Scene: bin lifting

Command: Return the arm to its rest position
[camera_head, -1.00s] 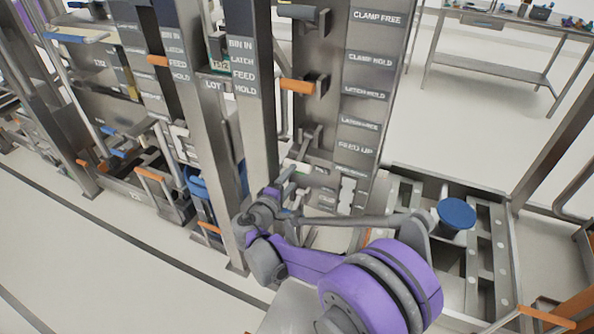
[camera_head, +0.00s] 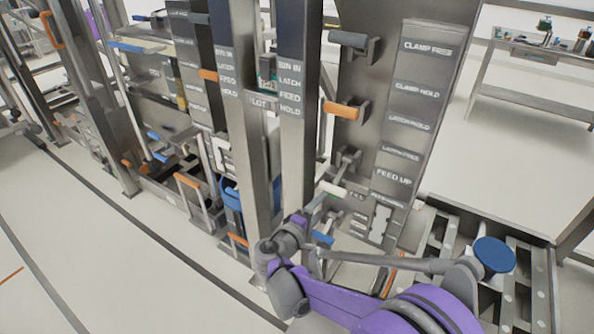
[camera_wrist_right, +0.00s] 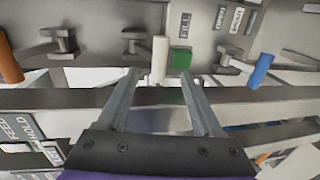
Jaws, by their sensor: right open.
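My right gripper (camera_head: 310,207) is at the end of my purple and grey arm, low in the middle of the head view, in front of the labelled steel station. In the right wrist view my gripper (camera_wrist_right: 158,76) is open, with two grey fingers apart and nothing held between them. A white handle (camera_wrist_right: 160,60) and a green block (camera_wrist_right: 181,59) show beyond the fingertips. The white handle also shows in the head view (camera_head: 334,188), close to the gripper. I cannot tell whether they touch. My left gripper is not in view.
Steel posts (camera_head: 298,110) stand beside my right gripper. An orange handle (camera_head: 342,110) and a grey handle (camera_head: 352,41) stick out from the label panel (camera_head: 408,95). A blue round knob (camera_head: 493,254) is at the right. Open floor (camera_head: 75,260) lies at the lower left.

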